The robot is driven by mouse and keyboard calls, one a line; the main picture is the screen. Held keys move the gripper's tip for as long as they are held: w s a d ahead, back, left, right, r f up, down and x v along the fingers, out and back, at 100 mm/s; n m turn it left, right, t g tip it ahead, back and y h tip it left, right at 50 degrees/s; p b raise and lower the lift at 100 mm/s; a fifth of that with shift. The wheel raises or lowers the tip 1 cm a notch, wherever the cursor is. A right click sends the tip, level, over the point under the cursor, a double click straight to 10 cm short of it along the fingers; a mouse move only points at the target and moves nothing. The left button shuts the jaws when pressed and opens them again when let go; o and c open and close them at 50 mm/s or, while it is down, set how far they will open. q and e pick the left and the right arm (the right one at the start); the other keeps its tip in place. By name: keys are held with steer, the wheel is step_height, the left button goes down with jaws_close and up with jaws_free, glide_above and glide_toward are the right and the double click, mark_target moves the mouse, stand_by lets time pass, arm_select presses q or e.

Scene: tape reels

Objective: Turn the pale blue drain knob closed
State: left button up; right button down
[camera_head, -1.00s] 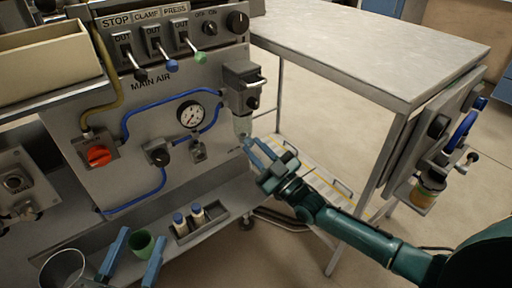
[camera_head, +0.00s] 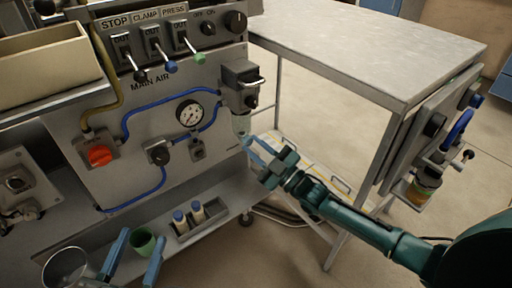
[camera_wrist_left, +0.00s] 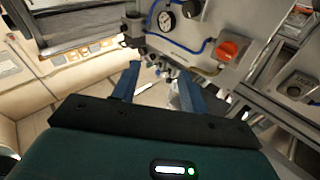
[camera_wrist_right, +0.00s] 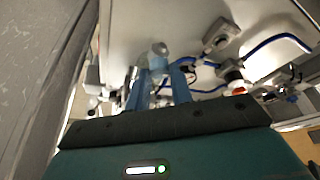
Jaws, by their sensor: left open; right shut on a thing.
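The pale blue drain knob (camera_wrist_right: 158,63) is under the clear bowl (camera_head: 242,124) of the air filter unit (camera_head: 240,85), at the panel's right side. My right gripper (camera_head: 249,144) reaches up to it from the lower right and is shut on the knob, with its blue fingers on either side in the right wrist view. The fingers hide much of the knob, so its exact angle cannot be read. My left gripper (camera_head: 139,236) is open and empty at the bottom left of the head view. It also shows open in the left wrist view (camera_wrist_left: 160,72).
The panel carries a pressure gauge (camera_head: 189,113), a red knob (camera_head: 100,157) and blue hoses. A grey table (camera_head: 370,45) stands to the right.

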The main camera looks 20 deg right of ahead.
steer(key=c, duration=1.2)
jaws_free()
steer(key=shift+c, duration=0.2)
steer(key=p+v, duration=0.2)
steer(key=v, duration=1.1)
steer(key=shift+s, duration=0.1)
